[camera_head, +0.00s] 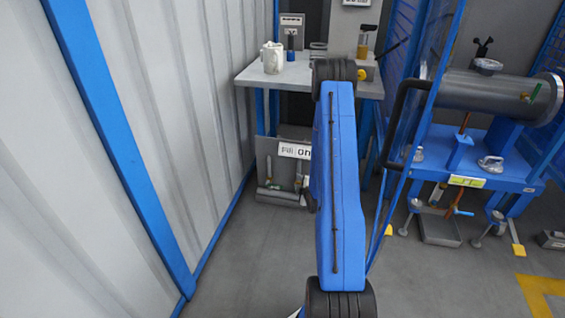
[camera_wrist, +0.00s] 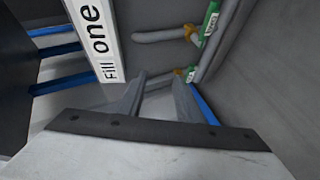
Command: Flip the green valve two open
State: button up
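Two green valve handles with small white labels show in the wrist view. One green valve (camera_wrist: 212,20) is at the upper right on a grey pipe, and the other green valve (camera_wrist: 190,73) is lower, just right of my fingertips. I cannot read which label says two. My gripper (camera_wrist: 159,80) has its two fingers apart with nothing between them. The right fingertip is close to the lower valve; I cannot tell whether they touch. In the head view my blue arm hides the gripper.
A "Fill one" sign (camera_wrist: 98,38) is left of the fingers; this sign also shows in the head view (camera_head: 294,150), partly covered by my arm. A blue frame with a grey cylinder (camera_head: 490,95) is right.

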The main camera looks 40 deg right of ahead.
jog(key=w+a+r+m+g, duration=0.1)
jog(key=a+r, duration=0.3)
jog(key=r, duration=0.3)
jog(key=w+a+r+m+g+y, duration=0.1)
jog(key=a+r, duration=0.3)
jog(key=r, duration=0.4)
jog(key=shift+w, duration=0.2)
jog(key=shift+a, duration=0.1)
dwell(0.4)
